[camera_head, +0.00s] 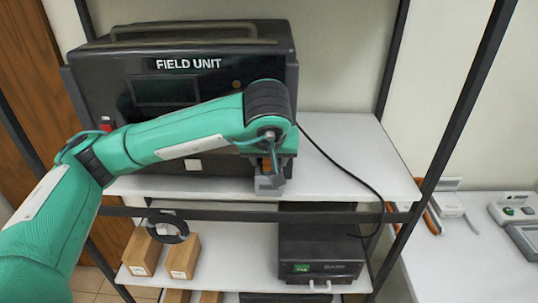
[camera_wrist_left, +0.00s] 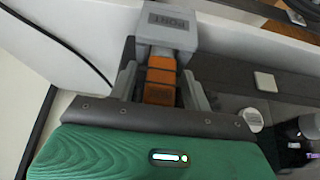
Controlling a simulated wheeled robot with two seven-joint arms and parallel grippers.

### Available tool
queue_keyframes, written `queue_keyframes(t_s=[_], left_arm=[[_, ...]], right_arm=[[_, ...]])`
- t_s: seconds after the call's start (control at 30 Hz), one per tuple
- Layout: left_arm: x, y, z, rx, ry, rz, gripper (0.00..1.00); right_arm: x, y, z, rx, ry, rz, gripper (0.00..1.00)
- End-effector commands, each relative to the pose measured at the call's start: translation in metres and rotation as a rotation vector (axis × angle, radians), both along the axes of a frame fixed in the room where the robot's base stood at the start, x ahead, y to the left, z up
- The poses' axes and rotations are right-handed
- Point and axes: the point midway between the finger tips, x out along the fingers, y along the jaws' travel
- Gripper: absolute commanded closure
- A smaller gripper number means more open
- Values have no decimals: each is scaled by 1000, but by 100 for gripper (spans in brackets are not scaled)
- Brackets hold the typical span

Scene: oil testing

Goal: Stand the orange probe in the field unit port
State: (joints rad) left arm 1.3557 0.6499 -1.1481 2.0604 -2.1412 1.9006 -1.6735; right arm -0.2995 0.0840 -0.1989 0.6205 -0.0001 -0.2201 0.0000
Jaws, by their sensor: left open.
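The field unit (camera_head: 190,64) is a dark box with a handle, standing on the upper white shelf. A grey block marked PORT (camera_wrist_left: 167,22) shows at the top of the left wrist view. The orange probe (camera_wrist_left: 160,80) lies directly against or in that block; how deep it sits cannot be told. My left gripper (camera_wrist_left: 161,88) is open, with one grey finger on each side of the probe. My right gripper is not in view.
A black cable (camera_head: 345,172) runs from the unit over the shelf edge. The lower shelf holds cardboard boxes (camera_head: 183,258), a black ring (camera_head: 168,228) and a black device (camera_head: 320,256). Orange-handled items (camera_head: 432,220) lie on the right table. Dark posts (camera_head: 465,95) frame the shelf.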

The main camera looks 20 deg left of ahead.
Motion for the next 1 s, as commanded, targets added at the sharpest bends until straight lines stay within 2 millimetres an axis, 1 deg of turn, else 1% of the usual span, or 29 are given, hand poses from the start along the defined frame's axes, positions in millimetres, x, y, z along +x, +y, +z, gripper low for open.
queue_keyframes(t_s=[0.17,0.2,0.3,0.5,0.8,1.0], left_arm=[[0,0,7,-1,1,0,51],[-3,-2,9,-2,-5,-2,51],[-12,-4,24,-3,-6,-2,51],[-30,-9,57,-1,-7,-3,51],[-46,-14,89,-1,-3,-1,51],[-54,-16,103,-1,-1,-1,51]], right_arm=[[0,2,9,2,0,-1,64],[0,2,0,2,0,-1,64],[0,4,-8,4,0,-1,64],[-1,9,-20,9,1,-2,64],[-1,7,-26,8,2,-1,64],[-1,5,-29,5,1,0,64]])
